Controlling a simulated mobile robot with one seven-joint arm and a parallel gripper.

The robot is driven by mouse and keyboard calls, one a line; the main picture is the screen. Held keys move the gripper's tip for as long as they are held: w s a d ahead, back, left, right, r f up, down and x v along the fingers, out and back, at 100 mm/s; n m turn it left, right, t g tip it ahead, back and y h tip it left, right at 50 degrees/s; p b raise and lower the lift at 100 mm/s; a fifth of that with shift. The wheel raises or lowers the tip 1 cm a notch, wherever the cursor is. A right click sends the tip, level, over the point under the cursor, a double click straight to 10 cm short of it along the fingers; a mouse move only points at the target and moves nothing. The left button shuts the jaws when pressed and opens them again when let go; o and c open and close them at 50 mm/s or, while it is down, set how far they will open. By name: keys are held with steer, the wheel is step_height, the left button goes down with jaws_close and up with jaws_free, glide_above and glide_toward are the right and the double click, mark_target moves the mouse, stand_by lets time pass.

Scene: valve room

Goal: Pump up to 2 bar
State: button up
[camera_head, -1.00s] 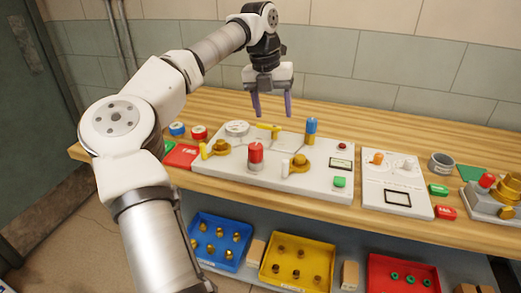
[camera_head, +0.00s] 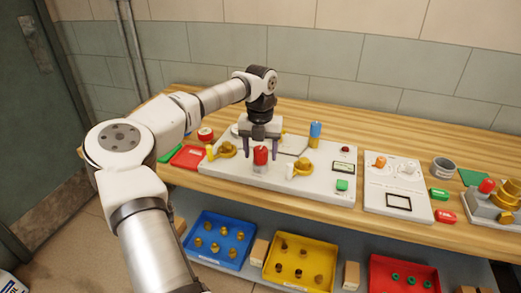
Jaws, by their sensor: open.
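A pale grey panel (camera_head: 322,192) lies on the wooden bench. It carries a red-topped cylinder (camera_head: 261,158), a blue cylinder (camera_head: 315,134), brass fittings with a yellow handle (camera_head: 221,149) and a white handle (camera_head: 291,170), a small display (camera_head: 344,167), a green button (camera_head: 342,185) and a red button (camera_head: 345,149). The display's reading is too small to tell. My gripper (camera_head: 261,149) is open, pointing down, its fingers on either side of the red-topped cylinder in the picture. I cannot tell whether they are around it or behind it. The gripper hides the panel's back part.
Right of the panel stand a second white panel (camera_head: 390,213), a grey cup (camera_head: 444,167) and small green and red blocks. Blue (camera_head: 217,259), yellow (camera_head: 300,286) and red bins sit on the lower shelf. The bench behind is clear.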

steer(key=shift+f, duration=0.35)
steer(key=shift+c, duration=0.4)
steer(key=c, duration=0.9)
steer(key=shift+m, duration=0.3)
steer(key=m, duration=0.5)
steer(key=shift+m+p, duration=0.3)
steer(key=shift+p, duration=0.05)
steer(key=m, duration=0.5)
steer(key=shift+m, duration=0.4)
